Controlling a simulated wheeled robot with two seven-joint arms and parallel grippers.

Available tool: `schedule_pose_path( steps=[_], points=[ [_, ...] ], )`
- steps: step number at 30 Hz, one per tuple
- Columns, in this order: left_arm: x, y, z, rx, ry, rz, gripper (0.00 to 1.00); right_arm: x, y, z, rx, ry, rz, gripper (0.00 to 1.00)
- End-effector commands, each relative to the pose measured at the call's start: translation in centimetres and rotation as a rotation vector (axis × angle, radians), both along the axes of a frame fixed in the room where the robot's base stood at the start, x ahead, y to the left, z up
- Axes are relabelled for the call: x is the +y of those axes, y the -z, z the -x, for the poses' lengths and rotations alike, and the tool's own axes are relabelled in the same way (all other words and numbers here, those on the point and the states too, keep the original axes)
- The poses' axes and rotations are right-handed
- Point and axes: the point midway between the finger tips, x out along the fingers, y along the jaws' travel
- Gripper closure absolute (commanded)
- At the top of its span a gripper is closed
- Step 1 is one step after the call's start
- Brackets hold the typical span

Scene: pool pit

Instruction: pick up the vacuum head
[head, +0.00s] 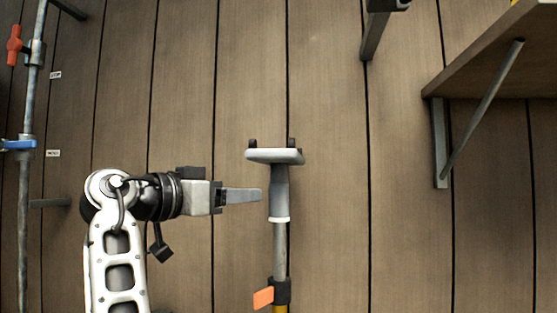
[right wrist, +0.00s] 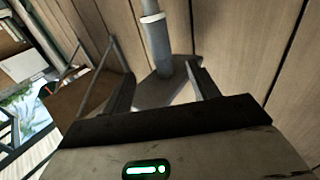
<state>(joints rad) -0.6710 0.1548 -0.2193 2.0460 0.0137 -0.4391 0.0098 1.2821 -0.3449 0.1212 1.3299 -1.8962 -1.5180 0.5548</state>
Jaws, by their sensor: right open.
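The vacuum head (head: 274,156) is a pale, wide, flat piece with small dark wheels, at the top of a grey neck (head: 279,192) on an upright pole. It stands in the middle of the head view. My right gripper (head: 259,195) points right, its fingertips just left of the neck, below the wide part. In the right wrist view, the open fingers (right wrist: 163,78) show either side of the vacuum head (right wrist: 160,92), with its neck (right wrist: 157,45) running up between them. Whether they touch it I cannot tell. My left gripper is not in view.
A wooden shelf or tabletop (head: 500,48) with a metal bracket (head: 482,112) is at upper right. A grey pipe (head: 25,185) with red (head: 13,45) and blue (head: 18,144) valve handles runs along the left. Bare planks surround the vacuum head. An orange tag (head: 263,298) is on the pole.

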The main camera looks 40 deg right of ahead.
Motion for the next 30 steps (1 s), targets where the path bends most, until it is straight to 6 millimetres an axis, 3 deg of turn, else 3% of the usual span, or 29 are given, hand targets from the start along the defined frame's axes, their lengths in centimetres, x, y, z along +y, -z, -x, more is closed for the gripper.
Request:
schedule_pose_path(
  steps=[3,11,19,29,30],
  points=[
    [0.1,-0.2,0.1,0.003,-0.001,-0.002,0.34,-2.2,-0.1,-0.1,0.001,0.002,-0.001,0.40],
    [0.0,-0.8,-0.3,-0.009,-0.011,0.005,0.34,-4.2,-0.2,-0.2,0.000,0.000,0.000,0.40],
    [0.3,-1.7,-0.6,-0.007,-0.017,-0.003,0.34,-8.0,-0.5,-0.3,0.002,0.001,0.000,0.40],
    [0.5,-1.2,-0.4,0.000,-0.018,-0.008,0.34,-8.9,-0.3,-0.3,0.001,-0.002,0.001,0.40],
    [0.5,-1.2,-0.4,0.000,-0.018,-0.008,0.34,-8.9,-0.3,-0.3,0.001,-0.002,0.001,0.48]
  ],
)
